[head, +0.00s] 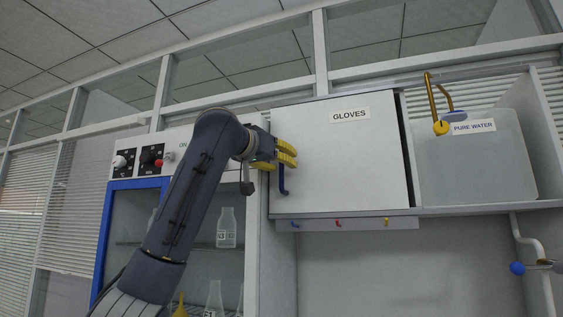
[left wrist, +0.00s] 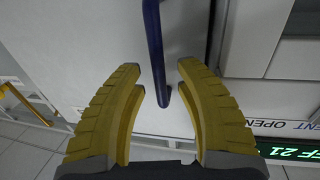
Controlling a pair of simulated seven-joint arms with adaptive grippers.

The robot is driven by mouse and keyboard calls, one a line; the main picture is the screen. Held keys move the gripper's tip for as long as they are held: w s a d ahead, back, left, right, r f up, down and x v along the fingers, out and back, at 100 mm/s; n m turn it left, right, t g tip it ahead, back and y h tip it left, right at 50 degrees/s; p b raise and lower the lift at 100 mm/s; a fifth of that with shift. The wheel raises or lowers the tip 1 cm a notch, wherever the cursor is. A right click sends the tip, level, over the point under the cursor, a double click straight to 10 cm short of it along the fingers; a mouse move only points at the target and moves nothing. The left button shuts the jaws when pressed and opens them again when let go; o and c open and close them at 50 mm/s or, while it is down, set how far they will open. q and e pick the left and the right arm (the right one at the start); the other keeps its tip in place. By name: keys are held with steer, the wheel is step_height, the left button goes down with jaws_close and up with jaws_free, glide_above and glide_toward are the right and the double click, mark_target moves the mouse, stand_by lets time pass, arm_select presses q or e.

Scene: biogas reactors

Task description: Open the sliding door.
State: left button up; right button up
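The white sliding door (head: 350,165), labelled GLOVES, fronts a wall cabinet. A dark narrow gap runs along its right edge. Its blue vertical handle (head: 282,180) is near the left edge, partly hidden by my gripper. My left gripper (head: 287,153) has yellow ribbed fingers and is at the handle's upper part. In the left wrist view, the blue handle (left wrist: 153,45) runs between the two spread fingers of the gripper (left wrist: 159,67). Gaps show between the handle and both fingers. My right gripper is not in view.
A blue-framed glass cabinet (head: 103,235) with knobs above and flasks inside stands on the left. A PURE WATER tank (head: 475,170) with a brass tap (head: 433,105) is right of the door. A strip with small coloured hooks (head: 338,223) is below.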

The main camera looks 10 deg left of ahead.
arm_select(q)
steer(key=shift+w, duration=0.15)
jaws_close()
stand_by(0.5)
